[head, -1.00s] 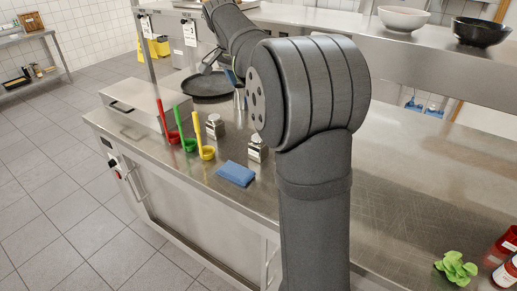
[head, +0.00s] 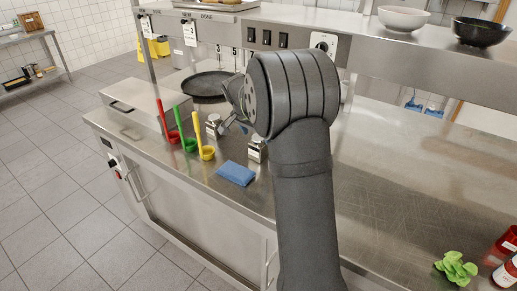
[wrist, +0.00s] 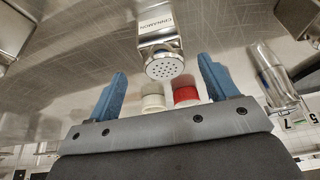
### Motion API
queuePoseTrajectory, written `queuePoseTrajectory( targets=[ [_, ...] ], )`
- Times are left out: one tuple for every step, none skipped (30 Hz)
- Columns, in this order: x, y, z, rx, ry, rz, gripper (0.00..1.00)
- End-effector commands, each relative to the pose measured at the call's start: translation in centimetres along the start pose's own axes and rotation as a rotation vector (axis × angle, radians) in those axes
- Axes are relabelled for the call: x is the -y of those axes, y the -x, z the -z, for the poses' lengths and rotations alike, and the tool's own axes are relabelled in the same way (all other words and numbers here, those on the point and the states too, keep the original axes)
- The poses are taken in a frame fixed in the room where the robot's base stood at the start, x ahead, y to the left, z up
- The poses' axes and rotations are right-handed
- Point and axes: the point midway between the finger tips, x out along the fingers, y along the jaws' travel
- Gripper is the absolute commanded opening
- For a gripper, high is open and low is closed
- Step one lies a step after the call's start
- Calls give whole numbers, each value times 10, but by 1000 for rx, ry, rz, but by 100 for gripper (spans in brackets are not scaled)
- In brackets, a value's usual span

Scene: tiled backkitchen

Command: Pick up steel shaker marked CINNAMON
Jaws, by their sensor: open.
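The steel shaker marked CINNAMON (wrist: 156,22) shows at the top middle of the wrist view, its perforated lid towards me. My gripper (wrist: 162,68) has two blue fingers, spread apart and empty. The shaker's lid shows between the fingertips, with gaps on both sides. In the head view my gripper (head: 241,127) is mostly hidden by my arm, near two steel shakers, one at the left (head: 213,126) and one nearer the front (head: 256,150). Their labels are too small to read there, so I cannot tell whether either is CINNAMON.
Two other steel things flank it in the wrist view, at the left (wrist: 14,35) and right (wrist: 300,16). A red lid (wrist: 186,96) and a clear or shiny cup (wrist: 270,72) are nearby.

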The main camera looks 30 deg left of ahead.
Motion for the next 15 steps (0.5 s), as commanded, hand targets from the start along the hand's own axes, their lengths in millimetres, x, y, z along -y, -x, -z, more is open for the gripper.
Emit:
queuePoseTrajectory(
  targets=[
    [0,-9,0,1,0,-1,78],
    [0,-13,0,1,0,-1,78],
    [0,-18,0,1,0,-1,78],
    [0,-20,0,0,0,-1,78],
    [0,-22,0,0,0,0,78],
    [0,-24,0,-1,0,0,78],
    [0,-25,0,-1,0,1,78],
    [0,-26,0,-1,0,1,78],
    [0,-28,0,-1,0,0,78],
    [1,-30,0,0,1,0,78],
    [1,-32,0,0,1,0,78],
    [1,-36,0,0,0,-1,78],
    [1,-40,0,0,0,-2,78],
    [2,-44,0,0,0,-2,78],
    [2,-50,1,0,0,-2,78]
  ],
)
